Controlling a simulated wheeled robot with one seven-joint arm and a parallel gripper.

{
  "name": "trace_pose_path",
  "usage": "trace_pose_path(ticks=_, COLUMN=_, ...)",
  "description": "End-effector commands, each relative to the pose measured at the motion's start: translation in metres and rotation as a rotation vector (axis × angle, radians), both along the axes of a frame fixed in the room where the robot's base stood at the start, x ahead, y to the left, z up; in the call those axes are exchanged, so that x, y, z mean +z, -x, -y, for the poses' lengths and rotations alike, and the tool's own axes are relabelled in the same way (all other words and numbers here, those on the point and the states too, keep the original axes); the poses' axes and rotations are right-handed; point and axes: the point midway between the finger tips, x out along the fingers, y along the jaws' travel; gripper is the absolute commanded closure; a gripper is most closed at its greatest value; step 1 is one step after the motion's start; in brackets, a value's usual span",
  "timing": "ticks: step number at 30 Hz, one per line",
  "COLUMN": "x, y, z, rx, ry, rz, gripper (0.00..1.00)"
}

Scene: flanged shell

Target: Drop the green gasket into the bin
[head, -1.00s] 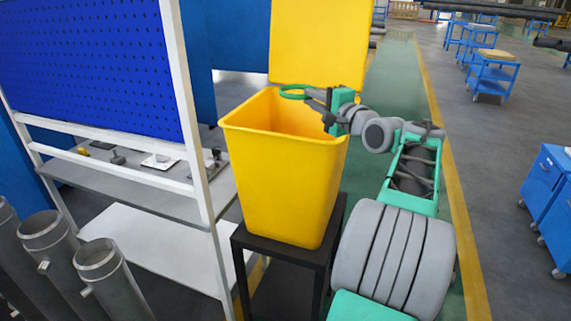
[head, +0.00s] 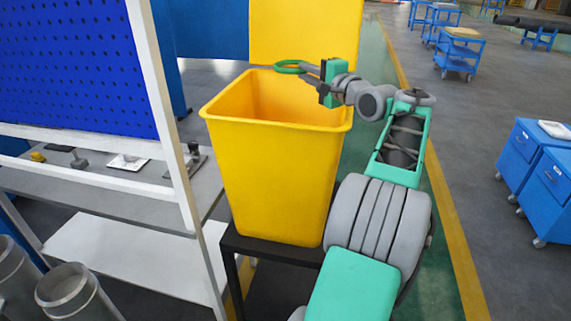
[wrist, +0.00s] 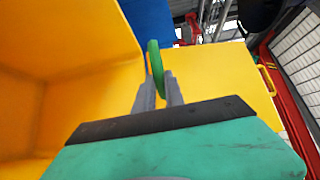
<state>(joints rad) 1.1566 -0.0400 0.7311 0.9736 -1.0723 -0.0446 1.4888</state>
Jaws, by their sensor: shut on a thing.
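The green gasket (head: 287,66) is a thin ring. My gripper (head: 308,70) is shut on its right edge and holds it level with or just above the far rim of the bin. In the wrist view the gasket (wrist: 156,68) shows nearly edge-on between the fingertips (wrist: 160,88). The yellow bin (head: 272,170) is a tall, tapered, open-topped tub on a black stand. In the wrist view the bin wall (wrist: 60,50) fills the left side. The bin's floor is hidden in the head view.
A blue pegboard bench (head: 80,70) with a white frame and small parts on its shelf stands left of the bin. A yellow panel (head: 305,32) stands behind it. Metal pipes (head: 75,290) are at lower left. Blue cabinets (head: 545,180) are at right, beyond open floor.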

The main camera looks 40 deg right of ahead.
Motion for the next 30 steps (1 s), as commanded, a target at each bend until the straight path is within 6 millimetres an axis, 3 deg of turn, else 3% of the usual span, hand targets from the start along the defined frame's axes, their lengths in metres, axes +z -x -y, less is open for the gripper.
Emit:
trace_pose_path(ticks=3, x=-0.013, y=0.001, z=0.001, rx=-0.002, ry=0.002, rz=0.001, gripper=1.00)
trace_pose_path(ticks=10, x=-0.012, y=0.002, z=0.002, rx=-0.004, ry=0.001, rz=0.001, gripper=1.00)
trace_pose_path(ticks=11, x=-0.012, y=0.002, z=0.002, rx=-0.004, ry=0.001, rz=0.001, gripper=0.85)
trace_pose_path(ticks=20, x=-0.012, y=0.002, z=0.002, rx=-0.005, ry=0.001, rz=0.001, gripper=0.61)
trace_pose_path(ticks=30, x=-0.013, y=0.011, z=0.003, rx=-0.008, ry=0.001, rz=0.001, gripper=0.61)
